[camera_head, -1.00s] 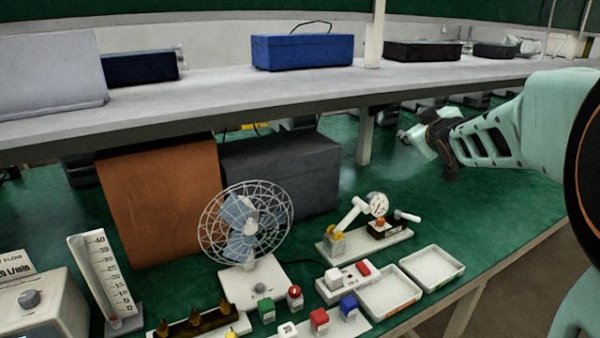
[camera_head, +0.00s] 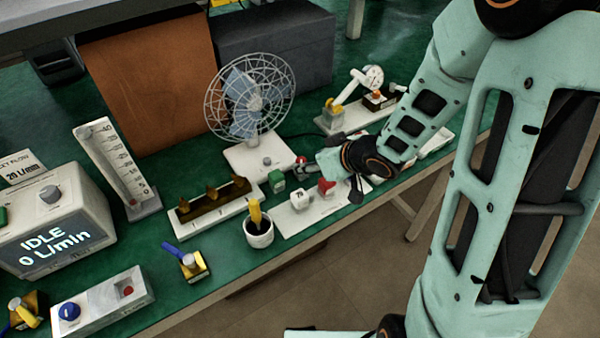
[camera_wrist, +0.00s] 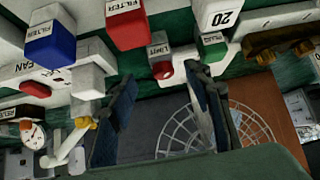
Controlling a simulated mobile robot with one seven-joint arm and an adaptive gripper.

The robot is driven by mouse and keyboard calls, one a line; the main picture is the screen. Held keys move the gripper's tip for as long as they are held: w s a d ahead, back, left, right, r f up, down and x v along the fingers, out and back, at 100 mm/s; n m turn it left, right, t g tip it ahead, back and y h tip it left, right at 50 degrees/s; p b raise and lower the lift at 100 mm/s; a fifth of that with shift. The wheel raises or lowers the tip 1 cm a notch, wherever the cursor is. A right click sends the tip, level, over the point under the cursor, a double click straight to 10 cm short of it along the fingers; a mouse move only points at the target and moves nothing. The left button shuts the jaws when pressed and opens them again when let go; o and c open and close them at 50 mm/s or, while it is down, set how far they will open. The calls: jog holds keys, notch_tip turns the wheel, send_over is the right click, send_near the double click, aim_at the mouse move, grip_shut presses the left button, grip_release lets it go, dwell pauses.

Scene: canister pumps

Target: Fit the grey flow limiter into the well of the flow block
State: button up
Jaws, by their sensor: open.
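A small grey-white piece labelled LIMIT (camera_wrist: 158,48), with a red round end, stands near the middle of the wrist view. In the head view its red top (camera_head: 301,161) shows beside my gripper. My gripper (camera_wrist: 160,76) is open and empty, its two dark blue fingers apart on either side of the limiter in the picture. I cannot tell how far the fingertips are from it. In the head view my gripper (camera_head: 307,168) is low over the bench, partly hidden by my wrist. No label marks the flow block clearly, and its well cannot be made out.
A fan (camera_head: 247,97) stands just behind. A green block (camera_head: 276,181), white block (camera_head: 300,197) and red block (camera_head: 326,186) are close by; a blue one (camera_wrist: 52,45) shows too. A brass-fitted rack (camera_head: 215,205) and a cup (camera_head: 259,233) are to the left.

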jog(key=b+x, duration=0.2)
jog(key=x, duration=0.3)
jog(key=shift+s+a+f, duration=0.15)
jog(key=shift+w+a+f, duration=0.15)
jog(key=shift+w+f, duration=0.05)
jog(key=shift+w, duration=0.1)
grip_shut()
jog(key=shift+r, duration=0.2)
